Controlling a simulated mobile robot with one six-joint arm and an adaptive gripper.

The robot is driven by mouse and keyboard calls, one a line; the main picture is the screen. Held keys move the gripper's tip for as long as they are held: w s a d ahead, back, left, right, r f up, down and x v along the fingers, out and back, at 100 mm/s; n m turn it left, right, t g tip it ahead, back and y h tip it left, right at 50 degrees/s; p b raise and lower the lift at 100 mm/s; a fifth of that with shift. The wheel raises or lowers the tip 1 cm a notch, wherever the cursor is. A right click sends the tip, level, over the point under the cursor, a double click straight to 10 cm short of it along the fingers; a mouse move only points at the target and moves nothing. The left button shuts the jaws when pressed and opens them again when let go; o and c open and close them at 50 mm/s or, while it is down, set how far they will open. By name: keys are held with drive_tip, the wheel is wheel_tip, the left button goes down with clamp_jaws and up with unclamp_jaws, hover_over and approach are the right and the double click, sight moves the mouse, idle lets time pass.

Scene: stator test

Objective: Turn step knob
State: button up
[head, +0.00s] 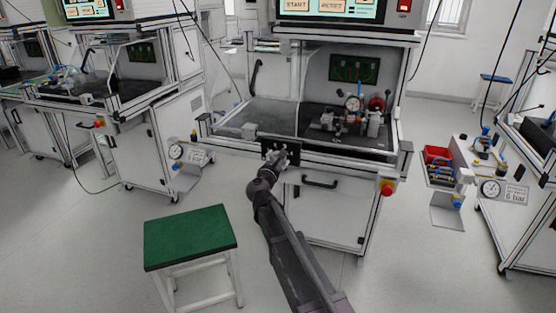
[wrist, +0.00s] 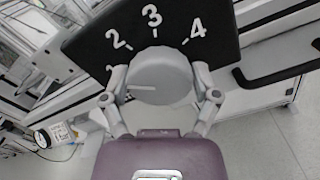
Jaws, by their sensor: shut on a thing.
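The step knob (wrist: 162,70) is a round grey knob on a black plate (wrist: 215,25) with white numerals. The 2, 3 and 4 show clearly; a 1 at the left is partly hidden by a finger. The white line on the knob's face points left, roughly level and a little below the 1. My gripper (wrist: 160,82) is shut on the knob, one finger on each side. In the head view my gripper (head: 274,162) is at the plate (head: 290,148) on the front of the workstation; the knob itself is mostly hidden there.
The workstation (head: 345,215) has a dark handle (head: 320,182) right of the plate and a red-and-yellow button (head: 387,188) further right. A green-topped stool (head: 190,236) stands left of my arm. A pressure gauge (head: 177,151) sticks out at the left.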

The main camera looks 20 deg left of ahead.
drive_tip(key=m, duration=0.6)
drive_tip(key=shift+w, duration=0.1)
idle(0.4)
drive_tip(key=o, duration=1)
drive_tip(key=shift+m, duration=0.3)
drive_tip(key=shift+c, duration=0.2)
drive_tip(key=s, duration=1.2)
